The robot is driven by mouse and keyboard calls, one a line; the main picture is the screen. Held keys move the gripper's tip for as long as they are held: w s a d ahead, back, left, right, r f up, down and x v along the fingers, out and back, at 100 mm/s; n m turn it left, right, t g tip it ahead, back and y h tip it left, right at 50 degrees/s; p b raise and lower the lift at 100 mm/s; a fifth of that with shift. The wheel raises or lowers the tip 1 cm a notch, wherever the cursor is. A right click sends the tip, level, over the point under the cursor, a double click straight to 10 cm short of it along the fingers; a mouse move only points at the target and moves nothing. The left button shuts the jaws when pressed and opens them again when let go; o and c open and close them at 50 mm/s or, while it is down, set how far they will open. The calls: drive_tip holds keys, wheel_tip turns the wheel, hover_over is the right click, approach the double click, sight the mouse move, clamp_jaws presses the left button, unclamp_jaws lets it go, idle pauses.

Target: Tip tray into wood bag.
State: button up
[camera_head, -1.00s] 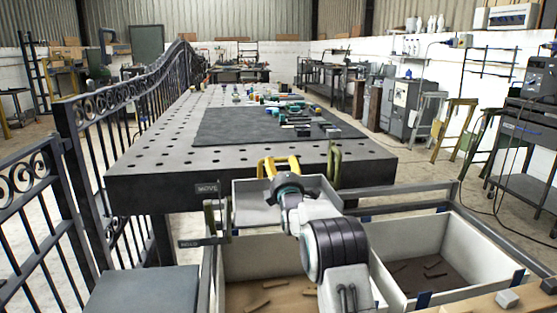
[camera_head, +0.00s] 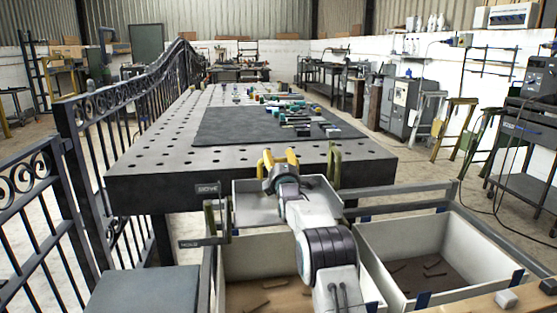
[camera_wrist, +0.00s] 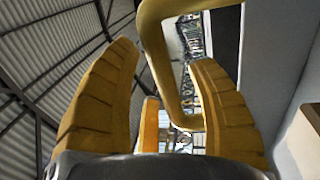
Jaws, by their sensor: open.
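The pale grey tray (camera_head: 255,214) is in the middle of the head view, at the table's near edge, partly hidden by my arm. I see nothing lying in its visible part. My gripper (camera_head: 279,158) has yellow fingers, stands open and points up above the tray's far rim. In the wrist view, a yellow bent bar (camera_wrist: 165,70) runs between the spread fingers of my gripper (camera_wrist: 163,55); I cannot tell whether they touch it. Below the tray is a white-walled bin (camera_head: 245,260) with tan pieces on its floor. Which bin is the wood bag is not clear.
A second white bin (camera_head: 390,245) with dark brown pieces is at right. A perforated table (camera_head: 150,175) with a dark mat (camera_head: 225,130) and several small parts lies beyond. An iron gate (camera_head: 85,150) runs along the left.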

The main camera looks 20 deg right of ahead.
drive_tip(key=shift+c, duration=0.2)
clamp_jaws()
idle(0.3)
drive_tip(key=shift+s+b, duration=0.1)
drive_tip(key=shift+b, duration=0.35)
